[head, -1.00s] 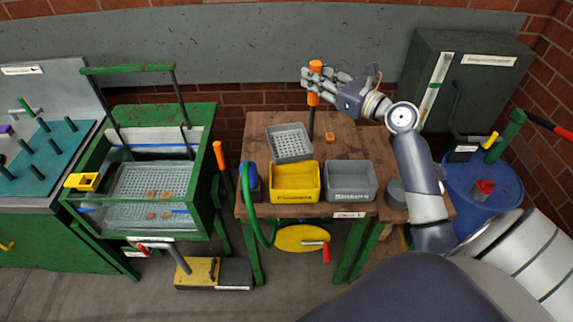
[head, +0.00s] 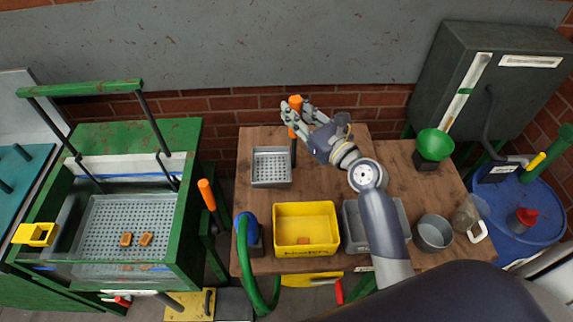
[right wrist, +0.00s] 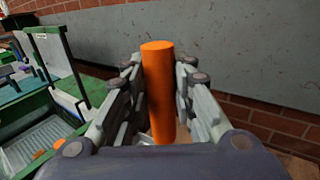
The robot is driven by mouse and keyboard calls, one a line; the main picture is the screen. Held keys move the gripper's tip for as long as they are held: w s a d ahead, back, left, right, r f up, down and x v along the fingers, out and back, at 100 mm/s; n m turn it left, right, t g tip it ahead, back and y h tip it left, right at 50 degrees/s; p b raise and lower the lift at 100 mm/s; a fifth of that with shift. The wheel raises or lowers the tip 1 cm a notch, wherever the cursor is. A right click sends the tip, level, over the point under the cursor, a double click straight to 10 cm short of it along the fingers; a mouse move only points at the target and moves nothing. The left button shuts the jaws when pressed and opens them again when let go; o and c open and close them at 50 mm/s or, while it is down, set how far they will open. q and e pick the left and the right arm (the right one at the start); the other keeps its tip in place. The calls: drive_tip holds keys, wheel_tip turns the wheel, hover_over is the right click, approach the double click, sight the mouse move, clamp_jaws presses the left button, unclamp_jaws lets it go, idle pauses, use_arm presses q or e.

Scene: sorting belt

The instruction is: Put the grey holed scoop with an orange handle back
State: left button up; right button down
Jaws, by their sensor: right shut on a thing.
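The grey holed scoop (head: 271,168) shows in the head view over the back left of the wooden table. Its dark shaft rises at its right side to an upright orange handle (head: 295,103). My right gripper (head: 297,116) is shut on this handle, which stands between the fingers in the right wrist view (right wrist: 158,90). I cannot tell whether the scoop touches the table. My left gripper is not in view.
A yellow bin (head: 305,211) holds an orange piece, with a grey bin (head: 351,222) partly behind my arm. A green-framed tank (head: 190,225) stands left, with another orange handle (head: 207,195) beside it. A green funnel (head: 435,144) and grey pot (head: 433,232) are right.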

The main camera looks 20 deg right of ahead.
sight(296, 140)
drive_tip(key=f+b, duration=0.1)
drive_tip(key=f, duration=0.2)
drive_tip(key=f+b, duration=0.1)
drive_tip(key=f, duration=0.2)
drive_tip(key=f+b, duration=0.1)
drive_tip(key=f, duration=0.1)
drive_tip(key=shift+s+f, duration=0.25)
drive_tip(key=shift+f, duration=0.25)
drive_tip(key=shift+f+b, duration=0.1)
drive_tip(key=shift+b, duration=0.2)
drive_tip(key=c, duration=1.3)
unclamp_jaws()
drive_tip(key=shift+c, duration=0.2)
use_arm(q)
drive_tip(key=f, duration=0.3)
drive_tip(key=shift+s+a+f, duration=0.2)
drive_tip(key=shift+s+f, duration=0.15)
